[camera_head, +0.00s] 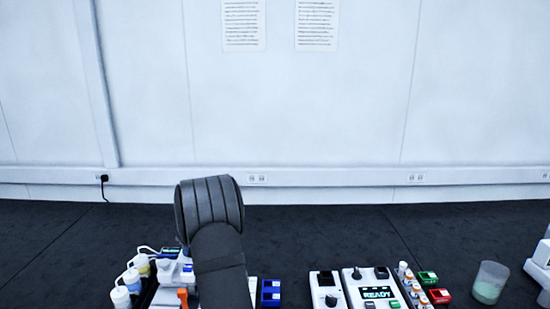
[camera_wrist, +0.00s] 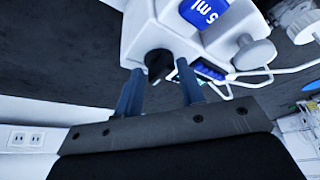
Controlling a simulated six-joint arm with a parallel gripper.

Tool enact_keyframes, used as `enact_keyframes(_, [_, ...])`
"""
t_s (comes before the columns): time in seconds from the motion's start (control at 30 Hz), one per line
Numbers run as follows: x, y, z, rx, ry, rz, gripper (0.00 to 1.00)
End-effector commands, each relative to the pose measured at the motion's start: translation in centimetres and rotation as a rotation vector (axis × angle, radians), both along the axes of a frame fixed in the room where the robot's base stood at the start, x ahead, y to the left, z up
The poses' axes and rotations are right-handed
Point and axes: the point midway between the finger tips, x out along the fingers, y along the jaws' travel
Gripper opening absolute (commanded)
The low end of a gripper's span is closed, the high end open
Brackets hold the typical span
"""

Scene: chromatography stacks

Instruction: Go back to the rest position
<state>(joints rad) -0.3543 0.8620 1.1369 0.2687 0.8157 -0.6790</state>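My gripper (camera_wrist: 160,84) shows in the wrist view with its two blue-grey fingers apart and nothing seen held between them. A white instrument (camera_wrist: 215,40) with a blue "5 ml" label is just beyond the fingertips. Its black knob (camera_wrist: 158,64) appears between and beyond the fingers; I cannot tell whether they touch it. In the head view my dark arm reaches over the left equipment group, and my gripper is hidden there. The arm covers part of the white left instrument (camera_head: 172,270).
Capped bottles (camera_head: 133,280) stand left of the arm. A blue block (camera_head: 270,293) is just right of it. A control unit reading "READY" (camera_head: 377,293), small vials (camera_head: 409,280) and a beaker with pale green liquid (camera_head: 489,284) stand farther right. Dark surface behind is clear.

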Motion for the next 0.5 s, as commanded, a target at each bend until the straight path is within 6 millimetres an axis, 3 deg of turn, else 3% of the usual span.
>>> enact_keyframes(0.03, [-0.2,-0.3,1.2,0.001,-0.003,-0.004,0.35])
enact_keyframes(0.2, [-0.9,-1.1,3.6,0.0,-0.001,-0.006,0.35])
enact_keyframes(0.5, [-1.4,-1.7,5.2,-0.001,0.0,-0.007,0.35])
